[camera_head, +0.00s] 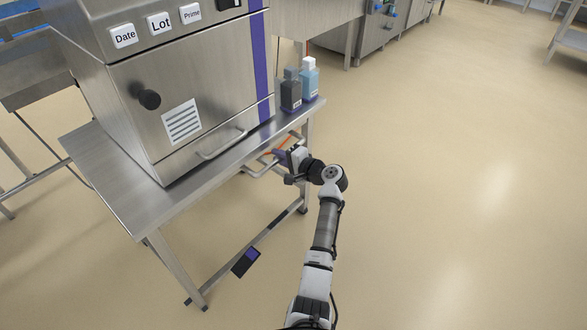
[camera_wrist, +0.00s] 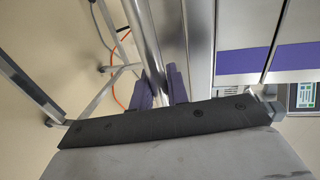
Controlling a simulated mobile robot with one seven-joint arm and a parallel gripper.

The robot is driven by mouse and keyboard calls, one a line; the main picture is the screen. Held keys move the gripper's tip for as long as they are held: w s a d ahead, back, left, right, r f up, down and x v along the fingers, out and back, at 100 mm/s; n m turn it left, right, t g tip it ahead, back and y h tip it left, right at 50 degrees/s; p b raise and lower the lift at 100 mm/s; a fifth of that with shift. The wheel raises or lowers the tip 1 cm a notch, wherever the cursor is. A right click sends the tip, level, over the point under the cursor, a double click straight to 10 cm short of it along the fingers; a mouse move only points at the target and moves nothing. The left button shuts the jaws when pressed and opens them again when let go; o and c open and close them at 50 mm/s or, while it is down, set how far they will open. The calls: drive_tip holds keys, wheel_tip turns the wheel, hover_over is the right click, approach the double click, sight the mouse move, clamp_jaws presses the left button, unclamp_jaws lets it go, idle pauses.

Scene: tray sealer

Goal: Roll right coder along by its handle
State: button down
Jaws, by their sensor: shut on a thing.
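The coder (camera_head: 190,85) is a steel box with Date, Lot and Prime keys, a black knob and a purple stripe. It sits on a steel stand (camera_head: 105,175) at the left of the head view. A steel bar handle (camera_head: 256,171) sticks out at the stand's near right side. My gripper (camera_head: 281,154) is at this handle. In the wrist view the two purple fingers (camera_wrist: 160,86) are on either side of the round handle bar (camera_wrist: 148,45), shut on it. The fingers' contact is partly hidden in the head view.
A dark bottle (camera_head: 291,92) and a blue bottle (camera_head: 309,77) stand on the stand's right end. An orange cable (camera_head: 282,149) runs behind my gripper. A small dark box (camera_head: 246,261) is on the stand's lower bar. The floor to the right is clear.

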drive_tip(key=w+a, duration=0.1)
drive_tip(key=a, duration=0.1)
drive_tip(key=w+a+b, duration=0.2)
drive_tip(key=a, duration=0.1)
drive_tip(key=shift+w+a+r, duration=0.1)
drive_tip(key=shift+w+a, duration=0.1)
drive_tip(key=shift+a, duration=0.15)
drive_tip(key=c, duration=1.5)
unclamp_jaws()
drive_tip(key=shift+a, duration=0.1)
drive_tip(key=shift+o, duration=0.5)
drive_tip(key=shift+d, duration=0.2)
drive_tip(key=v, duration=1.3)
drive_tip(key=shift+s+d, duration=0.15)
drive_tip(key=shift+d, duration=0.2)
drive_tip(key=shift+a, duration=0.1)
